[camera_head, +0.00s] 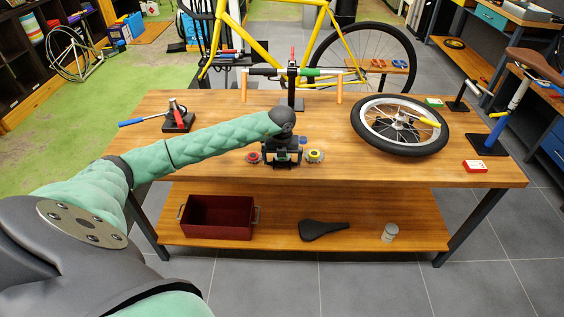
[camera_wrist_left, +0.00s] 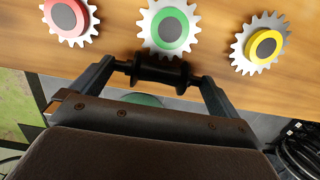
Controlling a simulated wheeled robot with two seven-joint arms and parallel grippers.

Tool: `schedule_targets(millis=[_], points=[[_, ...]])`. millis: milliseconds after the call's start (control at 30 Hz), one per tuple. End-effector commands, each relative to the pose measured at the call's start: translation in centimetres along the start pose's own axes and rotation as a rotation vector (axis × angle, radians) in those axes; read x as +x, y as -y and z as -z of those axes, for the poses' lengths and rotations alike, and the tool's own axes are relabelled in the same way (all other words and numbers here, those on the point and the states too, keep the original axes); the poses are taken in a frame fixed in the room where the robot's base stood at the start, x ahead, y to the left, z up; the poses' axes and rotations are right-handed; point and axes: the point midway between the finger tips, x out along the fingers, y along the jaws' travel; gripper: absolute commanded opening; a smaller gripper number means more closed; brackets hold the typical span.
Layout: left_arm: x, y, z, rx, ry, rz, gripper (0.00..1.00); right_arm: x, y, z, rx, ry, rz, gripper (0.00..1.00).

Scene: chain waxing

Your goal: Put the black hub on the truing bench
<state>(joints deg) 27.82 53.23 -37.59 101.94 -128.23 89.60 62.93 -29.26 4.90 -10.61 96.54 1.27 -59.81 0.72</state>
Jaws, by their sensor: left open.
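The black hub (camera_wrist_left: 160,71) is a dark spool in the left wrist view. It lies between the two fingertips of my left gripper (camera_wrist_left: 156,72), which is open around it. I cannot tell whether the hub touches the table. In the head view my left gripper (camera_head: 283,156) is over the front middle of the wooden bench (camera_head: 220,168), and the hub cannot be made out there. The bench's front edge runs just below the hub in the wrist view. My right gripper is not in view.
Cogs with red (camera_wrist_left: 63,16), green (camera_wrist_left: 170,29) and yellow (camera_wrist_left: 263,47) centres lie beyond the hub. A clamp tool (camera_head: 178,122) stands at left. The bench's front left is clear.

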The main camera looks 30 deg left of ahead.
Motion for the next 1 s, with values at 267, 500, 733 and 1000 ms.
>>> schedule_targets(millis=[267,500,733,1000], points=[[0.5,-0.1,0.0,0.0,0.0,-0.001,1.0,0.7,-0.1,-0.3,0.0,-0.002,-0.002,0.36],[0.5,-0.1,0.0,0.0,0.0,-0.001,0.69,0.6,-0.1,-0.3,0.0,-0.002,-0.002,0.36],[0.5,0.0,0.0,0.0,0.001,-0.001,0.6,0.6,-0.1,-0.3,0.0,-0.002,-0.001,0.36],[-0.5,0.0,-0.2,0.0,0.003,0.0,0.6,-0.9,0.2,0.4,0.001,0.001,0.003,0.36]])
